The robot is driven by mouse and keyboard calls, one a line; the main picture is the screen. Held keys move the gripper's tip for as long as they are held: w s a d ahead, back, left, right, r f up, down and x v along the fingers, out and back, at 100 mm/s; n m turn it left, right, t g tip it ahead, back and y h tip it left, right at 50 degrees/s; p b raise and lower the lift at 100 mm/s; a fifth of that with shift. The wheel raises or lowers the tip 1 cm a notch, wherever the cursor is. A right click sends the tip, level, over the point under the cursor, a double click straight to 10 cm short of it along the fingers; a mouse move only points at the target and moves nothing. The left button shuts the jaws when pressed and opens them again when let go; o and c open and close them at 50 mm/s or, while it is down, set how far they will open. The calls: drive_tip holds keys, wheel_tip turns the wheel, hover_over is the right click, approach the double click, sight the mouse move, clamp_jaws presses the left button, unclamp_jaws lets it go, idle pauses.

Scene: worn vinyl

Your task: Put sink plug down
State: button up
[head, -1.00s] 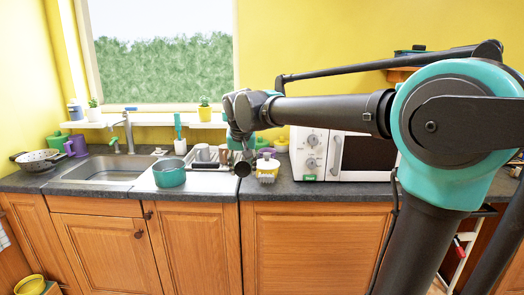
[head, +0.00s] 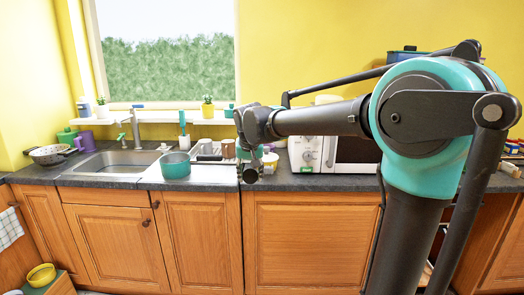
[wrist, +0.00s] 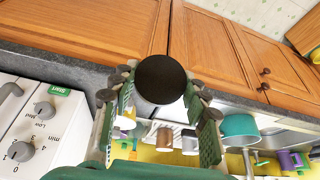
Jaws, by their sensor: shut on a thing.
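The sink plug (wrist: 161,79) is a dark round disc between my fingertips in the wrist view. My gripper (wrist: 160,100) is shut on the plug, with a green-padded finger on each side. The plug is held in the air, and the head view does not show its exact height over the worktop. The sink (head: 115,163) is at the left, apart from my gripper.
The grey worktop (head: 215,187) runs along the wall above wooden cupboards (head: 300,230). A teal pot (head: 175,166) stands left of my gripper, by the drainer. A white microwave (head: 308,155) stands to the right. A colander (head: 50,155) is at the far left.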

drive_tip(key=w+d+f, duration=0.3)
drive_tip(key=d+f, duration=0.9)
drive_tip(key=f, duration=0.1)
drive_tip(key=w+d+f, duration=0.4)
drive_tip(key=d+f, duration=0.7)
drive_tip(key=f, duration=0.2)
drive_tip(key=s+f, duration=0.6)
drive_tip(key=shift+f+m, duration=0.3)
drive_tip(key=shift+d, duration=0.1)
